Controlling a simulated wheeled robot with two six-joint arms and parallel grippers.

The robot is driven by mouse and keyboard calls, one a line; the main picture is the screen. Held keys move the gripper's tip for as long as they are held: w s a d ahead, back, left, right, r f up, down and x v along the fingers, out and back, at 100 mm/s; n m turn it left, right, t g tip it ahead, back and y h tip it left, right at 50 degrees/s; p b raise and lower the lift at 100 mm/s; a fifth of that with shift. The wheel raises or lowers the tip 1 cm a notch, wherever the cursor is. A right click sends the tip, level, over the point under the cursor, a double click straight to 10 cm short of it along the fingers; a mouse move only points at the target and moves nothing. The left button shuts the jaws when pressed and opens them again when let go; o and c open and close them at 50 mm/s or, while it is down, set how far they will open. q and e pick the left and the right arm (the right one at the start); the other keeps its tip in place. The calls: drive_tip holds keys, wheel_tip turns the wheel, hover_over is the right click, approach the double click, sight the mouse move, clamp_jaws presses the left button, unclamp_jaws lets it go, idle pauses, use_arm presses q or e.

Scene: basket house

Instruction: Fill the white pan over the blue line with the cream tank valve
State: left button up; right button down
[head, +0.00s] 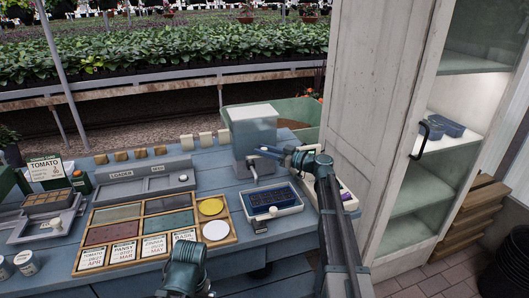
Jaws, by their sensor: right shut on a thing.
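The water level and blue line are too small to tell. My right gripper (262,152) reaches in from the right and is shut on the tank valve at the tank's lower front, which it mostly hides. A grey spout (252,171) shows below it. My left gripper (186,272) is low at the front edge, and its jaws are not clear.
A wooden seed tray (130,240) with labelled packets and yellow and white discs lies left of the pan. A tall cabinet (375,110) with an open door is close on the right, beside my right arm.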

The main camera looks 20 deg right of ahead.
drive_tip(key=shift+w+n+g+y, duration=0.15)
drive_tip(key=shift+n+g+y, duration=0.15)
drive_tip(key=shift+g, duration=0.1)
drive_tip(key=c, duration=0.6)
unclamp_jaws()
drive_tip(key=v, duration=1.3)
drive_tip(key=shift+s+d, duration=0.25)
drive_tip(key=shift+s, duration=0.05)
